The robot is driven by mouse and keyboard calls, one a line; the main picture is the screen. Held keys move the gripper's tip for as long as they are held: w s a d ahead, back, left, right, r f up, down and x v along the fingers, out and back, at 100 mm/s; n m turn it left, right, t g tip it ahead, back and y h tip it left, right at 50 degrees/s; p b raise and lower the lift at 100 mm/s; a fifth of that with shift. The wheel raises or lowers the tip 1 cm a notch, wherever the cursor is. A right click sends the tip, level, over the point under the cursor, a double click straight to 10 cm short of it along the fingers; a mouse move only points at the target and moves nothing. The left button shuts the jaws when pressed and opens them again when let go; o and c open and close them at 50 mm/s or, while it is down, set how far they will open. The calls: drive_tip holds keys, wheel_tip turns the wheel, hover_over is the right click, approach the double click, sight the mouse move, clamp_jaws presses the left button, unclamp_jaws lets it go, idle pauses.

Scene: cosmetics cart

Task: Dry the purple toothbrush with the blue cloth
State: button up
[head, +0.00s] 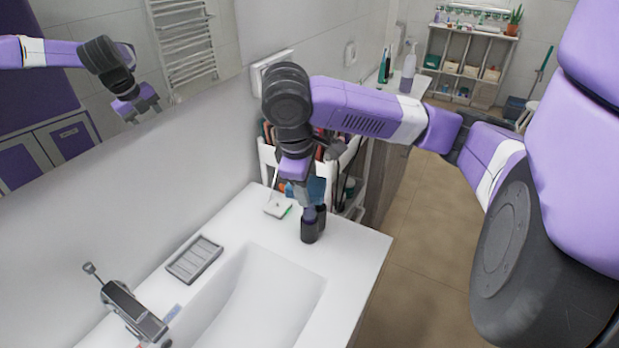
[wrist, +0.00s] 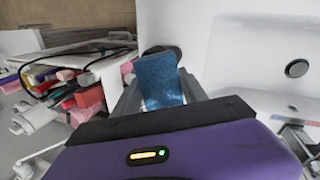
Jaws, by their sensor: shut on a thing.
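My gripper (wrist: 158,85) is shut on the blue cloth (wrist: 160,78), which hangs between its fingers. In the head view, the cloth (head: 318,188) shows beside my gripper, above the back corner of the white counter. A dark cup-like object (head: 312,226) stands on the counter just below the cloth; its dark round shape (wrist: 162,54) shows partly behind the cloth in the wrist view. I cannot clearly make out the purple toothbrush. A small bluish strip (head: 172,313) lies by the tap, too small to identify.
A white holder (head: 277,208) with a thin upright stick stands near the wall. A grey soap dish (head: 195,260) lies beside the basin (head: 262,300), with the tap (head: 132,312) at front left. A loaded cart (wrist: 70,75) is close beside the counter. The counter's right corner is clear.

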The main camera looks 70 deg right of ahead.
sight(312, 175)
drive_tip(key=shift+s+d+f, duration=0.15)
drive_tip(key=shift+d, duration=0.3)
drive_tip(key=shift+s+d, duration=0.15)
drive_tip(key=shift+d, duration=0.45)
drive_tip(key=shift+a+r+p, duration=0.25)
drive_tip(key=shift+a+p, duration=0.05)
drive_tip(key=shift+a, duration=0.1)
drive_tip(key=shift+w+a+f+p, duration=0.15)
drive_tip(key=shift+w+a+p, duration=0.2)
drive_tip(key=shift+a, duration=0.35)
drive_tip(key=shift+s+d+f, duration=0.15)
drive_tip(key=shift+s+d, duration=0.05)
drive_tip(key=shift+d, duration=0.35)
drive_tip(key=shift+s+d, duration=0.15)
drive_tip(key=shift+d, duration=0.4)
drive_tip(key=shift+w+a+r+p, duration=0.15)
drive_tip(key=shift+a+r+p, duration=0.05)
drive_tip(key=shift+a+p, duration=0.35)
drive_tip(key=shift+w+a+r+p, duration=0.2)
drive_tip(key=shift+a+p, duration=0.2)
drive_tip(key=shift+a, duration=0.15)
drive_tip(key=shift+s+d+f+b, duration=0.2)
drive_tip(key=shift+d+f+b, duration=0.1)
drive_tip(key=shift+d, duration=0.2)
drive_tip(key=shift+s+d+r, duration=0.15)
drive_tip(key=shift+d+r, duration=0.05)
drive_tip(key=shift+d, duration=0.45)
wheel_tip(312, 175, up, 3)
drive_tip(key=p, duration=0.3)
drive_tip(key=shift+r, duration=2.05)
